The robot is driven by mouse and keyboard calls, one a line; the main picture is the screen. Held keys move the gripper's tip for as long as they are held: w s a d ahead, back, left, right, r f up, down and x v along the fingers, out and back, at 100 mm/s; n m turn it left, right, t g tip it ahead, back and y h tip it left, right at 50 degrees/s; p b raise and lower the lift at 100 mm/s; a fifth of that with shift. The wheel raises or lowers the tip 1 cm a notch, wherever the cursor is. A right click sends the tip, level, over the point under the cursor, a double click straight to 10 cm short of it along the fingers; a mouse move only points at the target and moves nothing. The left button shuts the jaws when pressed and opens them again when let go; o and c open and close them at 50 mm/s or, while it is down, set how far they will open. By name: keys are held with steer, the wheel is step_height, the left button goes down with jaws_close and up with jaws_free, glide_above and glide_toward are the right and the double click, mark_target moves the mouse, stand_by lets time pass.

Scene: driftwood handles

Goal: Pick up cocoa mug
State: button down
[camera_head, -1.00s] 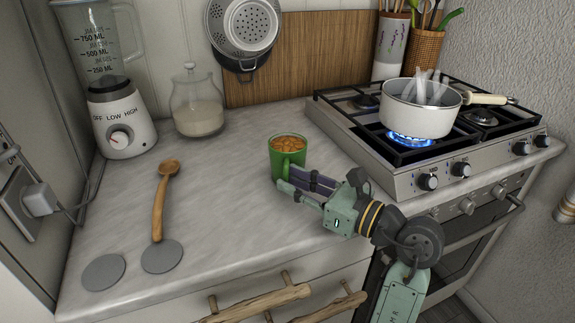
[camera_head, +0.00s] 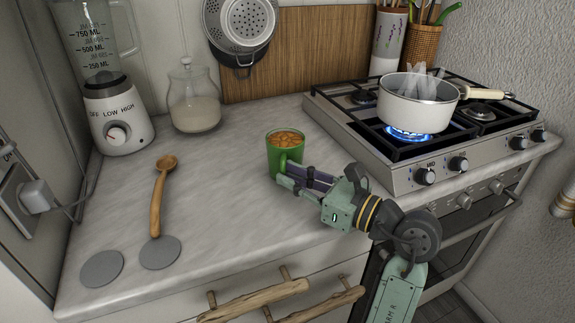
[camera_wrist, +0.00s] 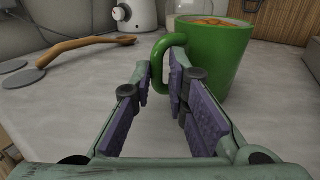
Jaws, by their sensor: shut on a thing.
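The green cocoa mug (camera_head: 279,158) appears to stand upright on the marble counter, left of the stove, with brown-orange contents at its top. In the wrist view the mug (camera_wrist: 218,58) is close at upper right, its handle (camera_wrist: 157,62) pointing left toward the fingers. My gripper (camera_head: 283,176) reaches in from the lower right at the handle side. In the wrist view my gripper (camera_wrist: 160,80) has its purple-padded fingers on either side of the handle, shut on it.
A pot (camera_head: 420,102) steams over a lit burner on the stove (camera_head: 400,165), right of the mug. A glass jar (camera_head: 194,105) and blender (camera_head: 118,120) stand behind left. A wooden spoon (camera_head: 158,195) lies left. The counter between spoon and mug (camera_head: 215,180) is clear.

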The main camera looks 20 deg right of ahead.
steer(key=shift+r, duration=0.2)
steer(key=shift+r+b, duration=0.65)
steer(key=shift+r, duration=0.95)
steer(key=s+a+r+b, duration=0.1)
steer(key=s+b, duration=0.3)
steer(key=s, duration=1.1)
steer(key=shift+s+a+r, duration=0.25)
steer(key=shift+s, duration=0.1)
